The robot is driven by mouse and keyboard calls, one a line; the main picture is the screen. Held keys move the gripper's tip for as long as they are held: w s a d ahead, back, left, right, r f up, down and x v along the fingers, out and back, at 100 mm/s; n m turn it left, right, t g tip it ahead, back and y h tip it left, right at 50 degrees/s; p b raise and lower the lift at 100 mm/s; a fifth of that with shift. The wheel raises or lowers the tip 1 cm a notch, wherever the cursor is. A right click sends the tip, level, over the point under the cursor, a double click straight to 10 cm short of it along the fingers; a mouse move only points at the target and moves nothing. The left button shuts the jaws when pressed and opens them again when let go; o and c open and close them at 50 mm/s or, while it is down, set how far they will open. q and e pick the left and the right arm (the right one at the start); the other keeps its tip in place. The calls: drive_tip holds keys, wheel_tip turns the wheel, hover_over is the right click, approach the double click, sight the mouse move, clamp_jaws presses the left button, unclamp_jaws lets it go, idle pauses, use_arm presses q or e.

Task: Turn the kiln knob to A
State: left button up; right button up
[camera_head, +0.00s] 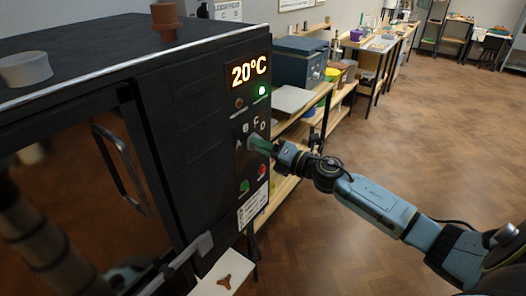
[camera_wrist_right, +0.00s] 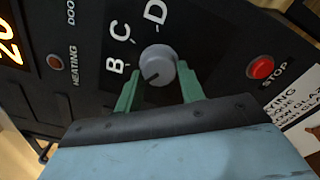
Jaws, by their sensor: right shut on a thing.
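The kiln (camera_head: 185,120) is a dark box at the left in the head view. Its panel shows 20°C and a grey knob (camera_head: 256,142) ringed by the letters A to D. The knob (camera_wrist_right: 157,66) shows clearly in the right wrist view, its dark mark pointing down and left, below the B. My right gripper (camera_head: 268,146) is shut on the knob, its green fingers (camera_wrist_right: 158,88) at either side. The letter A is not visible in the wrist view. My left gripper is not in view.
A red stop button (camera_head: 262,170) and a green button (camera_head: 244,186) sit below the knob. A door handle (camera_head: 122,168) sticks out at the left. Wooden shelves (camera_head: 300,115) with a blue box (camera_head: 300,62) stand behind. The floor at the right is clear.

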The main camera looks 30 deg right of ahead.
drive_tip(key=shift+f+n+b, duration=0.1)
drive_tip(key=shift+n+b, duration=0.35)
drive_tip(key=shift+n, duration=0.65)
drive_tip(key=o, duration=1)
drive_tip(key=shift+c, duration=0.2)
drive_tip(key=b+v, duration=0.2)
drive_tip(key=v, duration=1.1)
drive_tip(key=shift+s, duration=0.2)
drive_tip(key=shift+d, duration=0.15)
